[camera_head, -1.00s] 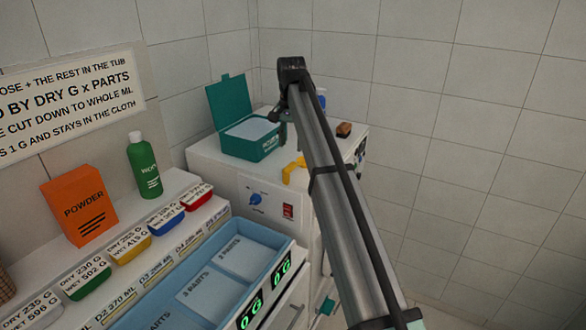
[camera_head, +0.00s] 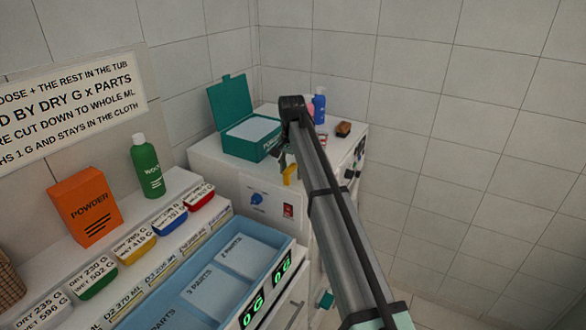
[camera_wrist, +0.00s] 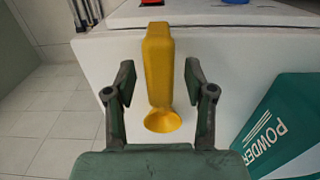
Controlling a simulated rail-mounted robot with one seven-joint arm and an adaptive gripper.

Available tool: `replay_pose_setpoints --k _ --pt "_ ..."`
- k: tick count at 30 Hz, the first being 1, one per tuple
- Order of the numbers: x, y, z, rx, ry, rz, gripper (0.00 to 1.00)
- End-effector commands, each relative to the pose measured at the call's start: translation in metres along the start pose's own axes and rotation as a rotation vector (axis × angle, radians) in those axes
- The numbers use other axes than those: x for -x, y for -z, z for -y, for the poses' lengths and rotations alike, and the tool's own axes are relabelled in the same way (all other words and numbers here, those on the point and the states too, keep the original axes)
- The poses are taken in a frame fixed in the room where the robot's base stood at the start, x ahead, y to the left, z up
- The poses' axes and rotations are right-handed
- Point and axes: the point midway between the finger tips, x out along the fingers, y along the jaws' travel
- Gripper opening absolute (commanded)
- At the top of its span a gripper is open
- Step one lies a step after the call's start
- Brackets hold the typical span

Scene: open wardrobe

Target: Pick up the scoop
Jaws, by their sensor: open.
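The yellow scoop (camera_wrist: 159,70) lies on the white machine top in the wrist view, its round bowl end (camera_wrist: 163,120) toward my palm. My gripper (camera_wrist: 157,82) is open, with one finger on each side of the scoop and visible gaps between. In the head view a small part of the yellow scoop (camera_head: 289,174) shows near the front edge of the machine top. My gripper (camera_head: 284,158) is there too, mostly hidden behind my arm.
An open teal powder box (camera_head: 252,137) stands left of the scoop; it also shows close by in the wrist view (camera_wrist: 290,120). A blue bottle (camera_head: 319,106) and a brown block (camera_head: 343,129) stand behind. An orange powder box (camera_head: 85,207) and green bottle (camera_head: 146,167) are at left.

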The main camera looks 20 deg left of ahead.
Motion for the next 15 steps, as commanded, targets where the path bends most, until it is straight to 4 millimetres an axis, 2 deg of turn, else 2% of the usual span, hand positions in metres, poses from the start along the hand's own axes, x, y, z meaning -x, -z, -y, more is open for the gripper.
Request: replay_pose_setpoints --k 4,5,6,9,15 --pt "-0.0001 0.0002 0.0001 0.000 0.000 0.000 0.54" --pt "-0.0001 0.0002 0.0001 0.000 0.000 0.000 0.47" --pt "0.0000 0.0003 0.0002 0.000 0.000 0.000 0.33" --pt "0.0001 0.0002 0.0002 0.000 0.000 0.000 0.03" --pt "0.0001 0.0002 0.0000 0.000 0.000 0.000 0.03"
